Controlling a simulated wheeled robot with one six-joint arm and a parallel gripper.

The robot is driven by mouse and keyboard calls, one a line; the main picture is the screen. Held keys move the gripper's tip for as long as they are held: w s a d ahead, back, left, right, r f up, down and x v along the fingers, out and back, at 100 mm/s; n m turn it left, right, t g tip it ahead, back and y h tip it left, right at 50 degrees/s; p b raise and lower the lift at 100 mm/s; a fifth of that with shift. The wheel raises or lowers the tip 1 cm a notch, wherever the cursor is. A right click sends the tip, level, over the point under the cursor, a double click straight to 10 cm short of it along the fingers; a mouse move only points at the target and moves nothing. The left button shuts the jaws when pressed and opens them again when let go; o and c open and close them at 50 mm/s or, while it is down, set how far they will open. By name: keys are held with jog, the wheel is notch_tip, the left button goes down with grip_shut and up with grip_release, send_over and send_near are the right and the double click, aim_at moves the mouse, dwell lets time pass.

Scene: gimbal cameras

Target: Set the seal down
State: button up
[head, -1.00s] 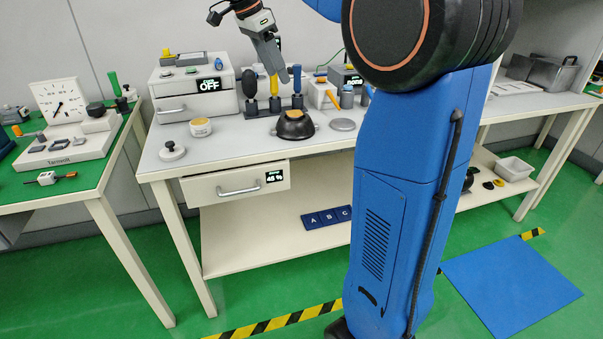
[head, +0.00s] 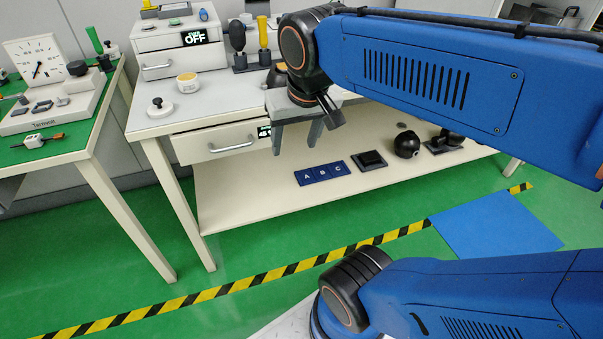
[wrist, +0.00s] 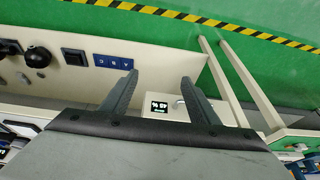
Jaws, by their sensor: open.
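My gripper (head: 295,150) is open, with its two grey fingers pointing down in front of the bench's front edge, beside the drawer. It also shows in the wrist view (wrist: 157,82), with nothing between the fingers. I cannot identify the seal for sure in either view. A white disc with a black knob (head: 160,107) and a round tub with a tan top (head: 187,82) stand on the bench left of my gripper. A black bowl-like holder (head: 277,76) is mostly hidden behind my gripper and arm.
The bench drawer (head: 222,142) looks shut or nearly so. The lower shelf (head: 245,200) holds blue A, B, C plates (head: 322,173), a black square block (head: 370,160) and a black round object (head: 406,144). A green-topped table (head: 75,145) stands left. The shelf's left part is clear.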

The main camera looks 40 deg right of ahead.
jog(key=s+a+f+n, duration=0.1)
jog(key=s+f+n, duration=0.2)
jog(key=s+f, duration=0.1)
jog(key=shift+s+a+f+t+y, duration=0.3)
jog(key=shift+f+t, duration=0.1)
jog(key=shift+f, duration=0.5)
